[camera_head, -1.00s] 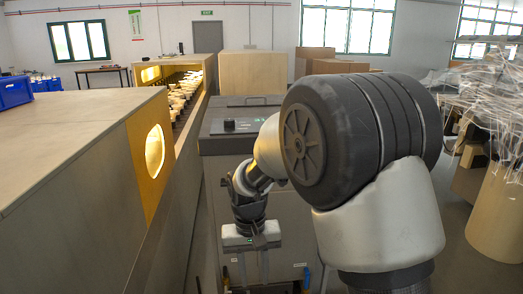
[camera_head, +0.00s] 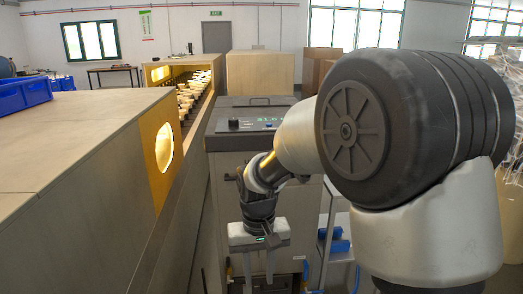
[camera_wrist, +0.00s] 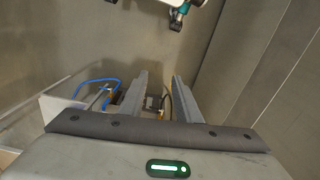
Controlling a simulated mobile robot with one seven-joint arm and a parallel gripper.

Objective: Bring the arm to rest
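My gripper (camera_head: 258,268) hangs pointing down at the end of my bent arm, in front of the grey cabinet in the head view. In the wrist view, the two fingers of my gripper (camera_wrist: 160,95) stand apart with a gap between them. Nothing is held between them. My arm's large dark joint fills the right of the head view and hides what lies behind it.
A wooden-sided conveyor housing (camera_head: 75,150) with a lit yellow opening runs along the left, close to my gripper. The grey cabinet (camera_head: 225,180) with a lit panel stands ahead. Blue bins (camera_head: 25,92) sit on the housing. Blue items (camera_head: 335,240) lie on a low shelf right of the cabinet.

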